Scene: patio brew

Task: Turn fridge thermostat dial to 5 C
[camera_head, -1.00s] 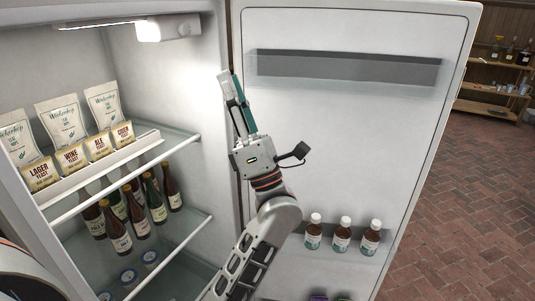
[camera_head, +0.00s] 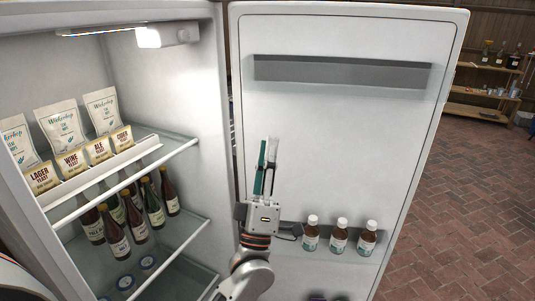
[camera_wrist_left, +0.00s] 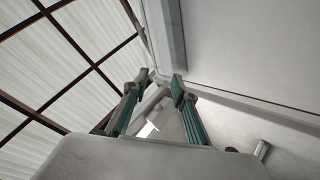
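In the head view, a white housing with a lit lamp (camera_head: 168,34) is fixed under the fridge's ceiling at the back right. A small dark mark shows at its right end, but no dial scale or number can be read. My left gripper (camera_head: 269,145) is in front of the open fridge door's inner face, lower than the housing and to its right. Its fingers point up. In the left wrist view, the two green-and-grey fingers (camera_wrist_left: 160,80) are apart with nothing between their tips. My right gripper is not in view.
The open door (camera_head: 340,150) stands to the right, with a grey upper bin (camera_head: 340,73) and brown bottles (camera_head: 339,238) low down. Fridge shelves (camera_head: 125,185) at left hold pouches, yeast boxes and beer bottles. A wooden rack (camera_head: 485,95) stands far right.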

